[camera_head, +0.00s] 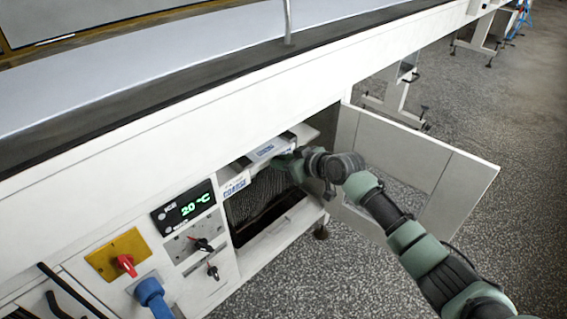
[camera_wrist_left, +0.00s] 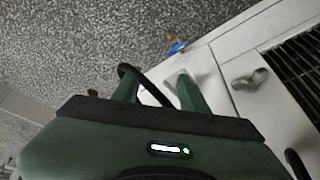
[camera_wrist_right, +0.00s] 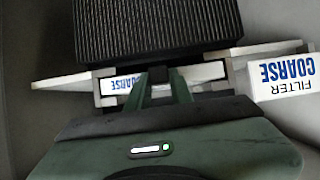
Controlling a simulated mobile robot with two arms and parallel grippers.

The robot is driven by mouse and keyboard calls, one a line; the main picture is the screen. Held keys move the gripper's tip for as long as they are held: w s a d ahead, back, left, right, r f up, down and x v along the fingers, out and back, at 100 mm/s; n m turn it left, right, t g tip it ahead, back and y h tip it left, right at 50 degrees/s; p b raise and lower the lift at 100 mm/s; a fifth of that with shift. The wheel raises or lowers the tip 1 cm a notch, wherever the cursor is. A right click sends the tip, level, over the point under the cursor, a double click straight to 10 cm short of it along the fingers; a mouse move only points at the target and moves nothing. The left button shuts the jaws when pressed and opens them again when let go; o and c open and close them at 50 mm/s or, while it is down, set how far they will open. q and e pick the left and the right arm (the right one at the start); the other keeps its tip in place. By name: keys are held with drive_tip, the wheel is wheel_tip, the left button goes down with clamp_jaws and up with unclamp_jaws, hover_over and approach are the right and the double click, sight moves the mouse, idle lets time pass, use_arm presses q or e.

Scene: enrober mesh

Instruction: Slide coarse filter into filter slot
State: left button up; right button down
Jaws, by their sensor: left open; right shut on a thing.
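My right gripper (camera_head: 288,162) reaches into the open bay of the white machine and is shut. In the right wrist view its fingers (camera_wrist_right: 160,82) close on the white edge of the coarse filter (camera_wrist_right: 207,72), which bears a blue "COARSE" label. A dark ribbed panel (camera_wrist_right: 157,28) lies just beyond the fingers. A white block labelled "FILTER COARSE" (camera_wrist_right: 282,76) stands to the right, by the bay (camera_head: 236,187). The fingers hide part of the filter, and I cannot tell how deep it sits in the slot. My left gripper (camera_wrist_left: 158,88) is open, away from the bay.
The bay's white door (camera_head: 410,165) stands open to the right, close beside my right arm. A control panel with a "20 °C" display (camera_head: 186,207), a red knob (camera_head: 126,264) and a blue plug (camera_head: 150,292) lies left of the bay. Speckled floor is clear in front.

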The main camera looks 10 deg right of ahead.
use_arm(q)
drive_tip(key=shift+w+d+t, duration=0.15)
drive_tip(key=shift+w+t, duration=0.15)
drive_tip(key=shift+w, duration=0.25)
use_arm(e)
drive_tip(key=shift+w+a, duration=0.2)
drive_tip(key=shift+w, duration=0.1)
use_arm(q)
drive_tip(key=shift+w+d+b, duration=0.1)
drive_tip(key=shift+w+b, duration=0.2)
use_arm(e)
drive_tip(key=shift+w+a, duration=0.1)
drive_tip(key=shift+w, duration=0.05)
use_arm(q)
drive_tip(key=shift+w+d+t+b, duration=0.2)
drive_tip(key=shift+w+t+b, duration=0.1)
drive_tip(key=shift+w+t, duration=0.3)
use_arm(e)
drive_tip(key=shift+w+a, duration=0.3)
drive_tip(key=shift+w, duration=0.05)
drive_tip(key=c, duration=1.2)
unclamp_jaws()
drive_tip(key=shift+o, duration=0.2)
